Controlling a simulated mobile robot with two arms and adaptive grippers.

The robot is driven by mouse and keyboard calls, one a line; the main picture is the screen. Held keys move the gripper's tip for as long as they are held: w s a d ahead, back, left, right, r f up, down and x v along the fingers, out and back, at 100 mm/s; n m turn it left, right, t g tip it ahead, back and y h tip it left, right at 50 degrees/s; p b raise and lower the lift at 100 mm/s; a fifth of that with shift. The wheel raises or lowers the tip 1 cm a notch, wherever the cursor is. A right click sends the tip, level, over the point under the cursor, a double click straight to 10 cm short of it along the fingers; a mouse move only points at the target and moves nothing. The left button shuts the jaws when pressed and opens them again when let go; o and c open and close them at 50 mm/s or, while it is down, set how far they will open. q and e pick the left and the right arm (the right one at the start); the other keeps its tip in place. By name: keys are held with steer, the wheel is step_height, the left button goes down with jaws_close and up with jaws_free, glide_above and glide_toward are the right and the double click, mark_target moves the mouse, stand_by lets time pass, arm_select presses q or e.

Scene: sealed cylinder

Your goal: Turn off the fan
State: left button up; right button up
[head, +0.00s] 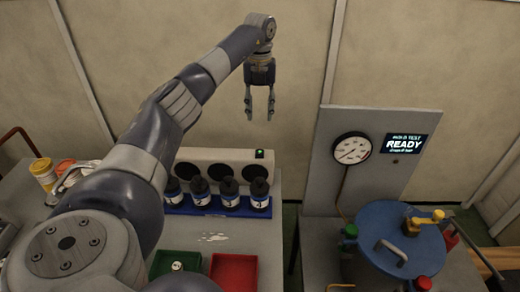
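The likely fan is a pale grey unit (205,157) with dark round openings in its front, at the back of the left bench. A small box with a lit green light (260,154) sits at its top right corner. My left gripper (260,116) hangs in the air above that corner, fingers down and apart, open and empty. It appears clear of the unit and the light, though the exact distance is hard to judge. My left arm hides the left end of the unit. My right gripper is not in view.
Dark bottles (229,192) stand in a blue rack (215,210) before the unit. A green tray (163,263) and a red tray (234,271) lie nearer. At right are a blue-lidded vessel (372,235), a gauge (352,148) and a screen reading READY (404,144).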

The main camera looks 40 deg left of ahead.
mark_target(260, 150)
arm_select(q)
step_height(260, 150, down, 14)
steer(key=shift+w+a+f, duration=0.1)
steer(key=shift+a, duration=0.05)
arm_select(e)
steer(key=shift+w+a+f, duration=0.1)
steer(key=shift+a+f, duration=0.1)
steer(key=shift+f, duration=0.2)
arm_select(q)
jaws_close()
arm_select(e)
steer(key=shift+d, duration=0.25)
